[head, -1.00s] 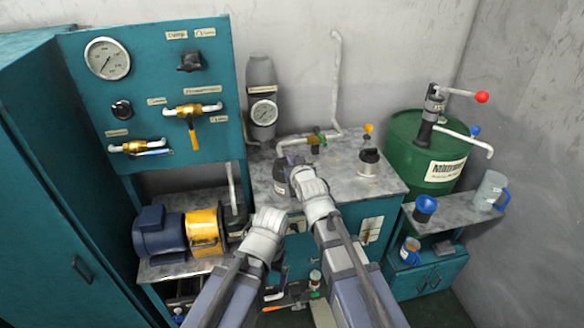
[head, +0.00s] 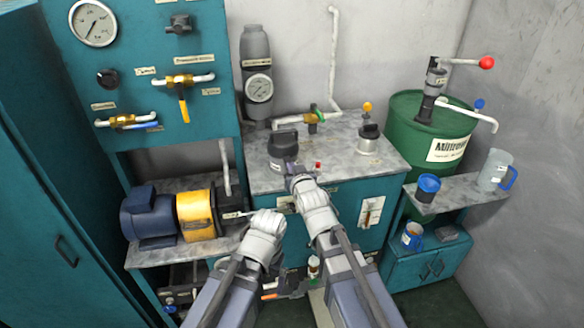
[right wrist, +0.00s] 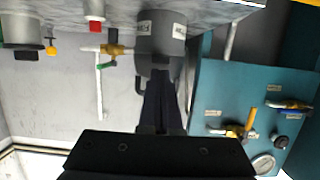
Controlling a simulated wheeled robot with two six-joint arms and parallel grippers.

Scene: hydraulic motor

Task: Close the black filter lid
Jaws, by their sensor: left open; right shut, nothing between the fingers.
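The black filter (head: 283,150) stands upright on the grey bench top. Its dark lid (head: 284,138) appears to lie over its top; whether it is fully seated I cannot tell. In the right wrist view, which is upside down, the labelled dark filter body (right wrist: 161,32) is just beyond my fingers. My right gripper (head: 291,170) is shut and empty, in front of the filter on the near side. Its dark fingers (right wrist: 161,105) overlap the filter's lid end in the wrist view; contact is unclear. My left gripper (head: 232,215) is open, lower left, away from the filter.
A small red part (head: 318,166) is right of the filter. A brass valve pipe (head: 312,118) stands behind it, and a metal canister (head: 368,140) to the right. A gauge cylinder (head: 257,80) rises at back left. A blue and yellow motor (head: 165,217) sits lower left.

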